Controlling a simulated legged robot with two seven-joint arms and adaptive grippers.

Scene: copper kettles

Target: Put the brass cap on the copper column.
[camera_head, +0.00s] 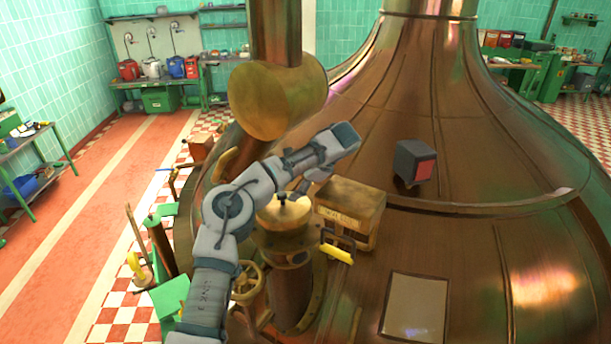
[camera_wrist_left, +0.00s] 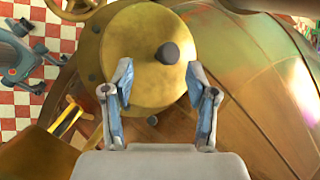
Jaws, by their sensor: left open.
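The brass cap (camera_head: 284,214), a round disc with a dark knob, appears to rest level on top of the upright column (camera_head: 291,285) in the head view. My left gripper (camera_head: 308,184) is close beside the knob, partly hidden by my own wrist. In the left wrist view, the brass cap (camera_wrist_left: 130,65) fills the top middle, with its knob just beyond my left gripper (camera_wrist_left: 159,78). The two fingers are spread and hold nothing. I cannot tell whether a fingertip touches the cap.
A brass box (camera_head: 348,212) stands just right of the column. A yellow-handled item (camera_head: 337,254) is in front of it. A handwheel (camera_head: 247,284) is at the column's left. A large horizontal brass cylinder (camera_head: 275,98) hangs above. A dark box with a red face (camera_head: 414,163) sits on the copper dome.

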